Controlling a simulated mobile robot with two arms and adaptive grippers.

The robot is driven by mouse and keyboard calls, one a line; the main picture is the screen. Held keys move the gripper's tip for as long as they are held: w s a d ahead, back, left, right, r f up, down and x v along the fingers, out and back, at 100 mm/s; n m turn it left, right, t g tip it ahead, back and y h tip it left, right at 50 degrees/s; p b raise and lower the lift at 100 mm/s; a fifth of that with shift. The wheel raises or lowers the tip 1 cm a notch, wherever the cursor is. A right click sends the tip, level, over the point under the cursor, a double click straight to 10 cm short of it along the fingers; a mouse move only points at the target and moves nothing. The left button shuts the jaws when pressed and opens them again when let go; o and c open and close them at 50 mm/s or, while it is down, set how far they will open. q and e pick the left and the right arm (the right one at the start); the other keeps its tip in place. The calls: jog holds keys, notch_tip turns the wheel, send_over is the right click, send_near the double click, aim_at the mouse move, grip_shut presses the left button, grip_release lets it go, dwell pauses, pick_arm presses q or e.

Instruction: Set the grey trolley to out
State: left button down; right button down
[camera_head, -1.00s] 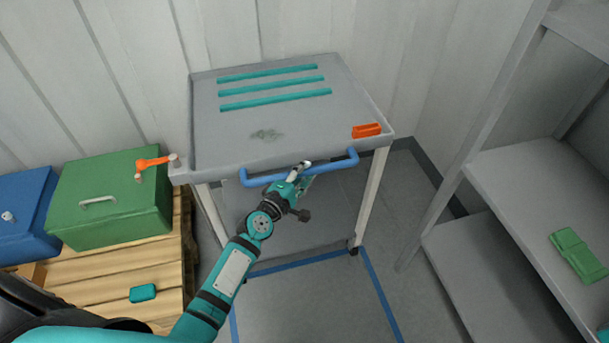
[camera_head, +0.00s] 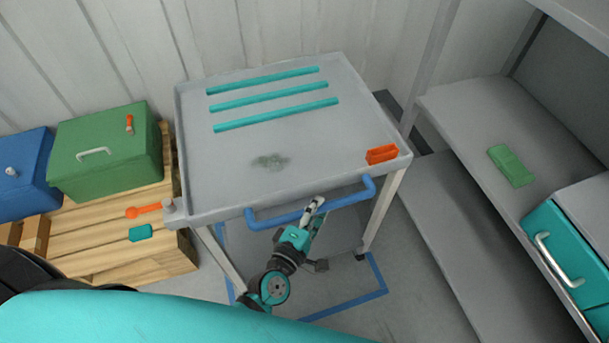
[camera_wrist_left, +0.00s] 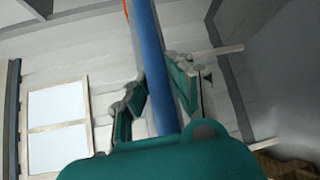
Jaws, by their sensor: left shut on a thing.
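The grey trolley (camera_head: 235,165) stands in the middle of the head view, with three teal strips on its top and a blue handle (camera_head: 290,220) along its front. My left gripper (camera_head: 316,207) is shut on the handle, a little right of its middle. In the left wrist view the blue handle bar (camera_wrist_left: 152,75) runs between the two fingers of my left gripper (camera_wrist_left: 155,90). A blue floor outline (camera_head: 345,305) shows under and in front of the trolley. My right gripper is not in view.
A pallet (camera_head: 95,240) with a green box (camera_head: 105,160) and a blue box (camera_head: 25,185) stands close on the left. Grey shelves (camera_head: 455,120) stand on the right, with a green item (camera_head: 512,165) and a teal drawer unit (camera_head: 560,255). An orange holder (camera_head: 382,154) sits on the trolley.

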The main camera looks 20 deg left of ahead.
pick_arm(q)
jog(key=s+d, duration=0.7)
jog(key=s, duration=0.3)
jog(key=shift+s+r, duration=0.2)
jog(key=shift+d, duration=0.1)
jog(key=c, duration=1.2)
grip_release()
jog(key=shift+f, duration=0.1)
jog(key=shift+o, duration=0.2)
jog(key=v, duration=1.2)
